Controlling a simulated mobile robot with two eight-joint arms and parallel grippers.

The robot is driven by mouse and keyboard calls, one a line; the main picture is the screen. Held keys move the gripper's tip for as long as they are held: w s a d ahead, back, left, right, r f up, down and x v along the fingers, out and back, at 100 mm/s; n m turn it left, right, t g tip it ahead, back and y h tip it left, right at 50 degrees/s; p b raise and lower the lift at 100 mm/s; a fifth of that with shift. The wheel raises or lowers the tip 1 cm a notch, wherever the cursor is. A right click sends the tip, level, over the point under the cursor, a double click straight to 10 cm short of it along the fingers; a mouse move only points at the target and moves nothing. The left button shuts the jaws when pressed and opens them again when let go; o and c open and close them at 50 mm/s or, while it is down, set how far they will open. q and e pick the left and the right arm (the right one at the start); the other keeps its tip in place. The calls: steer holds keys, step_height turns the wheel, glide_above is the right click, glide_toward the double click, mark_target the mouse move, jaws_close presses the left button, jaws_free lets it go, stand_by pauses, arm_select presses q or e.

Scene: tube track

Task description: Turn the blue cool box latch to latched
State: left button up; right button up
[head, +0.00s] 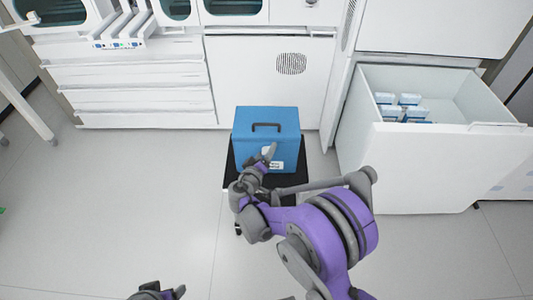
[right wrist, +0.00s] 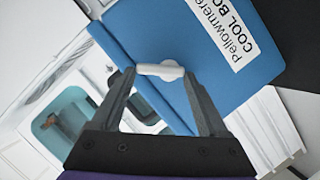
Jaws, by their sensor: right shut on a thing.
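The blue cool box (head: 243,145) stands in the middle of the head view with its lid down and a dark handle (head: 267,125) on top. It also shows in the right wrist view (right wrist: 185,40), with a white "COOL BOX" label. The white latch (right wrist: 160,70) lies crosswise between the fingertips of my right gripper (right wrist: 158,75), which is shut on it. In the head view my right gripper (head: 268,155) is at the box's front and hides much of the latch. My left gripper (head: 160,292) shows only partly at the bottom edge; its opening is unclear.
The box rests on a low black stand (head: 228,175). An open white drawer (head: 440,165) with several blue-and-white packs (head: 400,106) is at the right. White cabinets (head: 130,85) line the back. The floor at the left is clear.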

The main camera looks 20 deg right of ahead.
steer(key=n, duration=0.1)
steer(key=n+h+b, duration=0.1)
steer(key=n, duration=0.1)
steer(key=shift+w+a+f+h+b, duration=0.1)
steer(key=shift+a+f+h+b, duration=0.2)
steer(key=shift+a, duration=0.05)
steer(key=shift+a+f+n+t+h+b, duration=0.1)
steer(key=shift+n+t+h+b, duration=0.3)
steer(key=shift+n, duration=0.55)
steer(key=shift+a+f+n+t+h+b, duration=0.1)
steer(key=shift+n+t+h+b, duration=0.3)
steer(key=shift+n, duration=0.55)
steer(key=shift+r, duration=0.1)
steer(key=o, duration=1.2)
steer(key=shift+o, duration=0.2)
steer(key=shift+a, duration=0.1)
steer(key=p+v, duration=0.1)
steer(key=v, duration=0.9)
steer(key=shift+s+a, duration=0.15)
steer(key=shift+s, duration=0.15)
